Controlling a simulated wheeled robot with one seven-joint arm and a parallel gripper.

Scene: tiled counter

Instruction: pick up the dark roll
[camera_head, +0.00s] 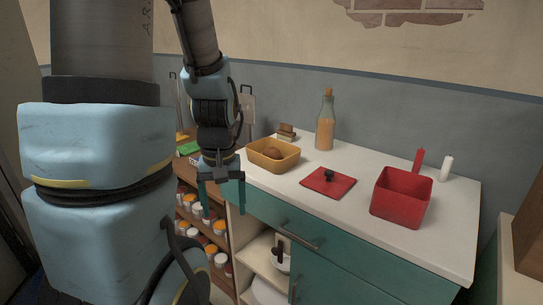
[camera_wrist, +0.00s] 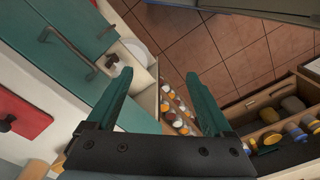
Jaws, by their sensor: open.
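A dark brown rounded roll (camera_head: 272,154) lies inside a yellow tub (camera_head: 289,164) on the white counter, in the head view. The tub's walls hide its lower part. My gripper (camera_head: 224,212) is open and empty, its teal fingers pointing down. It hangs in front of the counter's left end, left of the tub and lower than it in the picture. The wrist view shows the open fingers (camera_wrist: 160,74) with nothing between them. I cannot make out the roll in the wrist view.
Shelves of jars (camera_head: 205,232) are below my gripper.

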